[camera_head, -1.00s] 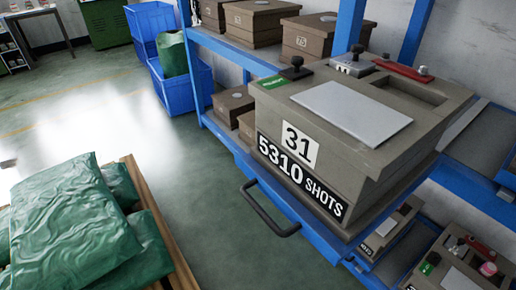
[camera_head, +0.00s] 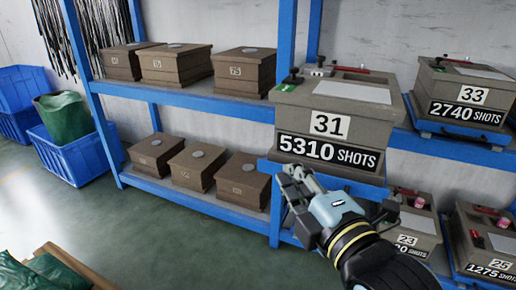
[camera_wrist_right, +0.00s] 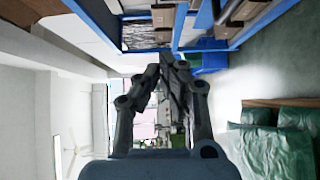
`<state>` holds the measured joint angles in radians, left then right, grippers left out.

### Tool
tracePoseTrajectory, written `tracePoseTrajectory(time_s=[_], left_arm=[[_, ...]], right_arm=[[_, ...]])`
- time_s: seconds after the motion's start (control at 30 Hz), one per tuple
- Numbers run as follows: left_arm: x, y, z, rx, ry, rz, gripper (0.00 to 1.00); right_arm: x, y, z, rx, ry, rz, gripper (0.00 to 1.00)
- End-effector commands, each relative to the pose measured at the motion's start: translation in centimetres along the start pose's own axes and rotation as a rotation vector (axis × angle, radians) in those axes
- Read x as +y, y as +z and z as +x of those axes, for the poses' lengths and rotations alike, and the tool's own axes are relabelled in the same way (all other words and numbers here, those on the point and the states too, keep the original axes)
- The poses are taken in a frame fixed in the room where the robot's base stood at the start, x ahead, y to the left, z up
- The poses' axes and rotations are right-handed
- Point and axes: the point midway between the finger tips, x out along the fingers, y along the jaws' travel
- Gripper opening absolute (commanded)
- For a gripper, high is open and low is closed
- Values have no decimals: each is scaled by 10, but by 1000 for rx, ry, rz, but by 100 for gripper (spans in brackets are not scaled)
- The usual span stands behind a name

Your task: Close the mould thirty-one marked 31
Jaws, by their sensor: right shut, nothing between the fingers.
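Mould thirty-one (camera_head: 316,103) is a grey-brown box on the blue rack, with a white "31" label and a "5310 SHOTS" plate on its front. Its top carries a light grey plate (camera_head: 352,91), a black knob (camera_head: 294,74) and a red bar. Whether its halves are fully together, I cannot tell. My right gripper (camera_head: 293,178) is shut and empty, in front of and below the mould's front face, apparently apart from it. In the right wrist view its fingers (camera_wrist_right: 165,65) point away from the mould, which is out of that view. My left gripper is not in view.
Mould 33 (camera_head: 460,85) stands to the right; moulds 23 and 25 (camera_head: 490,240) sit below. Brown boxes (camera_head: 175,65) fill the left shelves. Blue bins (camera_head: 72,155) stand at left. Green sacks (camera_wrist_right: 280,150) lie nearby. The floor (camera_head: 150,230) before the rack is clear.

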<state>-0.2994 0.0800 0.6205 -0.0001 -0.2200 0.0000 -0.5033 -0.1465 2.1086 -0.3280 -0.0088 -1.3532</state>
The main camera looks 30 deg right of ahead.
Motion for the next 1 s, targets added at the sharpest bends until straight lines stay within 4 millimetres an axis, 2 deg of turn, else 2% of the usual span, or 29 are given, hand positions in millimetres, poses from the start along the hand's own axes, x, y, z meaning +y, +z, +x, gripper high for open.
tracePoseTrajectory(time_s=[0.07, 0.17, 0.37, 0.6, 0.8, 1.0], left_arm=[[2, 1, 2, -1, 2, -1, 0], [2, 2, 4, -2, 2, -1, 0], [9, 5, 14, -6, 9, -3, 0], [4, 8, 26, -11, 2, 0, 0], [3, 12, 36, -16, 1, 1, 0], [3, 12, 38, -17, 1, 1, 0]], right_arm=[[7, 1, 3, -2, 16, -17, 0], [8, 1, 13, -2, 19, -19, 0], [7, 1, 51, -2, 19, -18, 0], [7, 1, 102, -2, 18, -18, 0], [7, 22, 121, 0, 14, -20, 0], [8, 29, 128, -1, 13, -16, 0]])
